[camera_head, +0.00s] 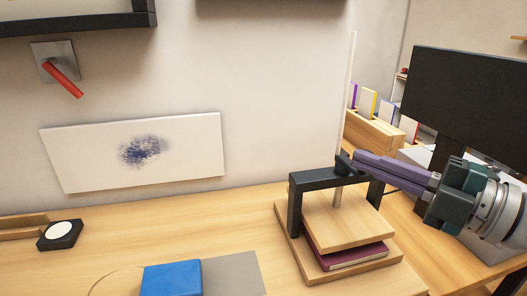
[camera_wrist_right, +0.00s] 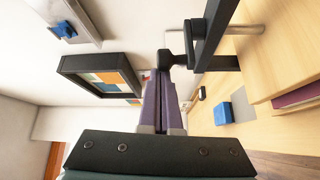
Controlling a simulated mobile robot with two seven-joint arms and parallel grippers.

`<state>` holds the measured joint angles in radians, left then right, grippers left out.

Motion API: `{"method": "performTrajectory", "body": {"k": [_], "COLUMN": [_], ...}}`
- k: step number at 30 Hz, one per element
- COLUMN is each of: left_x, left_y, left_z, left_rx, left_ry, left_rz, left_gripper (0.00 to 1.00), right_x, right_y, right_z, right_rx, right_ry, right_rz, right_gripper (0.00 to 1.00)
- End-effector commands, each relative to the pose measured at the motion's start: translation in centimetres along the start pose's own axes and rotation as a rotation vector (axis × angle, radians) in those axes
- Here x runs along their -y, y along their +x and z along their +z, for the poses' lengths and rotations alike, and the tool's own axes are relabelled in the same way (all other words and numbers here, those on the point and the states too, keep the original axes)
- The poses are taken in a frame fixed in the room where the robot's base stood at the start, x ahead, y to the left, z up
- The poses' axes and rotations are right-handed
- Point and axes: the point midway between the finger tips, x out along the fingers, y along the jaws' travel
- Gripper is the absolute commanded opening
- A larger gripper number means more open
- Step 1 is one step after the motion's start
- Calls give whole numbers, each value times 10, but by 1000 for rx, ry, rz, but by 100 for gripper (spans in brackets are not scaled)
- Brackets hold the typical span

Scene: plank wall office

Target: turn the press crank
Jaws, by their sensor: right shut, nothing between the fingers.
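The press (camera_head: 295,208) stands on the desk at right of centre in the head view. It has a black bridge frame, a wooden upper plate (camera_head: 340,222) and a wooden base, with a dark red book (camera_head: 350,254) between them. A small black crank part (camera_head: 343,161) sits on top of the bridge; it also shows in the wrist view (camera_wrist_right: 165,60). My right gripper (camera_head: 356,164) comes from the right, its purple fingers closed together. Their tips are at the black part, with nothing between them; contact is unclear. My left gripper is out of view.
A blue block (camera_head: 172,280) and grey mat (camera_head: 235,275) lie left of the press. A monitor (camera_head: 470,95) stands behind my right arm. A red lever (camera_head: 64,80) is on the wall. Desk left of the press is mostly clear.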

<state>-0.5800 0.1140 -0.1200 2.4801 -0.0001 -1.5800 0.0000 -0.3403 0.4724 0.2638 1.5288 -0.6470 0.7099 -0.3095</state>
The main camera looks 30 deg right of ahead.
Motion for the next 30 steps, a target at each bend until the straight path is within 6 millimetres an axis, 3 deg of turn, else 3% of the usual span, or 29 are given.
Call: {"method": "performTrajectory", "body": {"k": [20, 30], "left_x": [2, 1], "left_y": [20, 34], "left_z": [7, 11], "left_rx": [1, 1], "left_ry": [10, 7], "left_rz": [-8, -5], "left_gripper": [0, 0], "right_x": [1, -3], "right_y": [-6, -12], "right_z": [10, 30], "right_rx": [-164, -160], "right_ry": [7, 5], "right_rz": [-24, -24], "right_gripper": [0, 0]}}
